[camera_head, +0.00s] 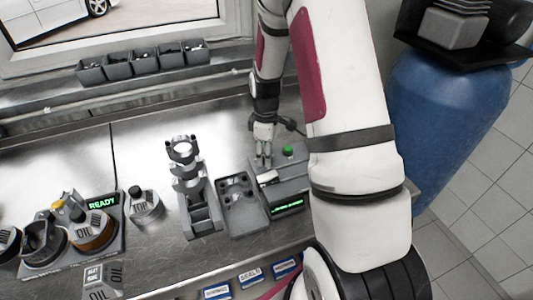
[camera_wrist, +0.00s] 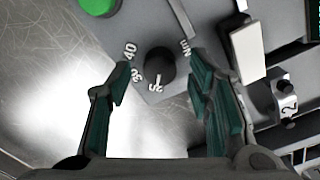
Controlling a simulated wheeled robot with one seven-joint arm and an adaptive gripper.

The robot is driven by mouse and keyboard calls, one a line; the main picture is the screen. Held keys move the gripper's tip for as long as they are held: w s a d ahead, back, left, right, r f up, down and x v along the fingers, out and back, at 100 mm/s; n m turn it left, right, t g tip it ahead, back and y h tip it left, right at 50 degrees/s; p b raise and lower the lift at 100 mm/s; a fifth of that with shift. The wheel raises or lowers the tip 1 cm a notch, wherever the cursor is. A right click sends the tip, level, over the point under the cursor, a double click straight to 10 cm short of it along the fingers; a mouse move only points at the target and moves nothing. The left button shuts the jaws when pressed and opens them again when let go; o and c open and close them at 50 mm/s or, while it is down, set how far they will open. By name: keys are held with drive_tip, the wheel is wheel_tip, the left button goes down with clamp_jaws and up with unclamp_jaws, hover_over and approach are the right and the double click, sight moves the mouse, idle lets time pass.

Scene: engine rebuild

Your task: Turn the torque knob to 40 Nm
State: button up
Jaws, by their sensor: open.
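The torque knob (camera_wrist: 160,63) is a dark round knob in the wrist view, with white numbers around it on a grey panel. The 40 mark (camera_wrist: 130,51) is at its upper left, a mark that looks like 32 is at its left, and 25 is just below it. A pale mark shows at the knob's lower edge near 25, but the exact setting is unclear. My gripper (camera_wrist: 158,75) is open, with one finger on each side of the knob and visible gaps. In the head view my gripper (camera_head: 264,158) points down over the grey console (camera_head: 277,192) and hides the knob.
A green button (camera_head: 288,152) is on the console behind the knob, and a green-lit display (camera_head: 287,206) is on its front. A grey tray (camera_head: 240,205) and an upright metal fixture (camera_head: 187,185) stand to the left. A blue drum (camera_head: 440,120) is at the right.

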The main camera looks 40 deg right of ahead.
drive_tip(key=shift+f, duration=0.45)
clamp_jaws()
